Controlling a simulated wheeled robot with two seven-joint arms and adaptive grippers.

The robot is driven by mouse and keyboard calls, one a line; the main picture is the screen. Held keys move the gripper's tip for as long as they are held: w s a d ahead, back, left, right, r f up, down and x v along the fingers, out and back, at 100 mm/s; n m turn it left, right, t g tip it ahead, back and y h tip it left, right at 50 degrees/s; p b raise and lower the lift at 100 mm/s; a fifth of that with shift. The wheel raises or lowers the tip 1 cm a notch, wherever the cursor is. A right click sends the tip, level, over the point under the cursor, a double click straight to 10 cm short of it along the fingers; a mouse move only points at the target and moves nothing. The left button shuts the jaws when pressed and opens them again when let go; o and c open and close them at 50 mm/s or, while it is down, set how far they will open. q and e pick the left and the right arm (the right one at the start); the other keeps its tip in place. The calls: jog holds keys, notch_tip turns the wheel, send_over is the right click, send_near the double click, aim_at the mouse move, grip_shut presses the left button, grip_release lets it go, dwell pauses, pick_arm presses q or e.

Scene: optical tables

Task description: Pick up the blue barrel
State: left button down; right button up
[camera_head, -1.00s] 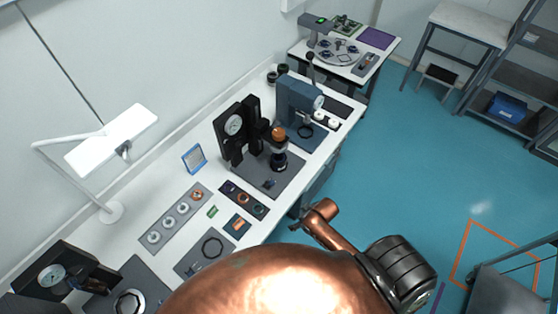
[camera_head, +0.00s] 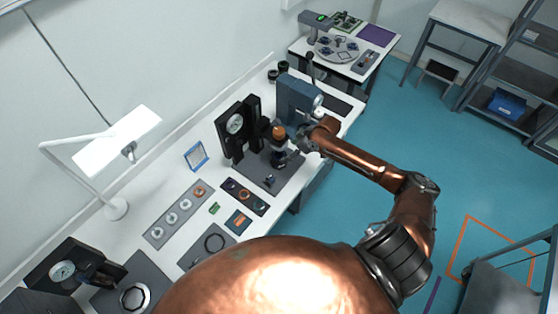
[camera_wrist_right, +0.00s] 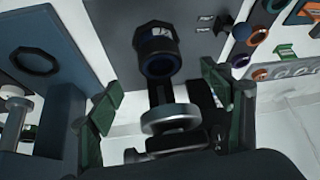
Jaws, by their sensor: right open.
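The blue barrel, a short dark blue and black hollow cylinder (camera_wrist_right: 158,62), stands on a grey mat in the right wrist view. In the head view, a small dark thing with a blue glint (camera_head: 269,181) on the mat in front of the black gauge stand looks like it. My right gripper (camera_wrist_right: 166,100) is open, its green-padded fingers to the left and right of the barrel in the wrist view and apart from it. A silver disc (camera_wrist_right: 171,118) on a dark post shows between the fingers, nearer the camera. In the head view, my right gripper (camera_head: 296,140) is partly hidden beside the orange-topped post.
The black gauge stand (camera_head: 234,128) and a blue-grey press (camera_head: 295,97) stand close to my right gripper. A tray of rings (camera_head: 178,215) and a dark strip with coloured rings (camera_head: 244,196) lie nearer on the white table. Free floor lies to the right.

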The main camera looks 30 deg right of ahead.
aim_at(279, 155)
jog(key=shift+w+a+f+p, duration=0.15)
jog(key=shift+w+f, duration=0.15)
jog(key=shift+w, duration=0.2)
jog(key=shift+w+a+f+p, duration=0.15)
jog(key=shift+w+f, duration=0.15)
jog(key=shift+w, duration=0.15)
jog(key=p+x, duration=0.1)
jog(key=x, duration=0.3)
jog(key=shift+s+a+f, duration=0.1)
jog(key=shift+s+a, duration=0.05)
jog(key=shift+a, duration=0.1)
jog(key=shift+w+a+f, duration=0.1)
jog(key=shift+w+f, duration=0.1)
jog(key=shift+f, duration=0.2)
jog(key=shift+r, duration=0.1)
jog(key=c, duration=1.9)
